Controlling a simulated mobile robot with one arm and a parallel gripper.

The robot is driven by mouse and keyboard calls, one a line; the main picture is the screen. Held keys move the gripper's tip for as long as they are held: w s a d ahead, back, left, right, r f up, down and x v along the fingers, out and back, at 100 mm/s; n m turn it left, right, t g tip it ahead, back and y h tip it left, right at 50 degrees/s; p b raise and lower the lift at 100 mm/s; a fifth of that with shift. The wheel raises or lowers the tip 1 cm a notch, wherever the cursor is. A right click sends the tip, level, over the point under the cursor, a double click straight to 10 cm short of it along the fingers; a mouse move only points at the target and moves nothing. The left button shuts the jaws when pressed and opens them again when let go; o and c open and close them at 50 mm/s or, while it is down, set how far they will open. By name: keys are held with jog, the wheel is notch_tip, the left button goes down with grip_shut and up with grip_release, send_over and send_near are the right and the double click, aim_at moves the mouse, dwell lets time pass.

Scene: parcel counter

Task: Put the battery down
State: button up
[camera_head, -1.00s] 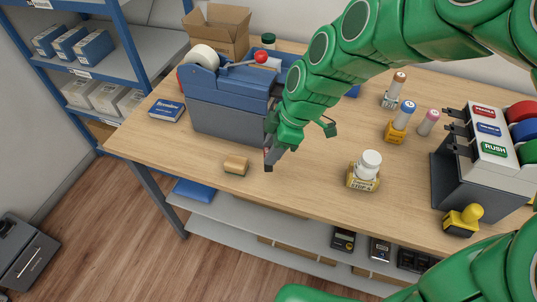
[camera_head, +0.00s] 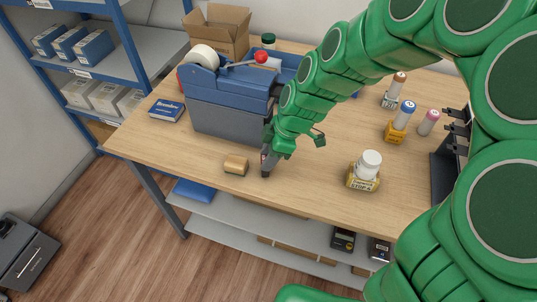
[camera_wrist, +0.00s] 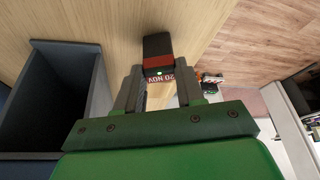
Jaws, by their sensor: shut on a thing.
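The battery (camera_wrist: 158,50) is a dark block with a red band, a printed label and a small green light. In the wrist view it sits at the fingertips of my gripper (camera_wrist: 160,82), which is shut on it. In the head view, my gripper (camera_head: 268,157) points down over the front part of the wooden table (camera_head: 310,185), right of a small tan block. The battery (camera_head: 265,172) shows there only as a small dark end below the fingers. I cannot tell whether it touches the tabletop.
A blue-grey bin unit (camera_head: 230,115) with a tape roll stands behind and left of my gripper. The tan block (camera_head: 236,165) lies close by on the left. Clear tabletop lies between the jar and my gripper.

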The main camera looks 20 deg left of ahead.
jog(key=shift+f, duration=0.1)
jog(key=o, duration=1.1)
jog(key=shift+v, duration=6.15)
jog(key=shift+s, duration=0.1)
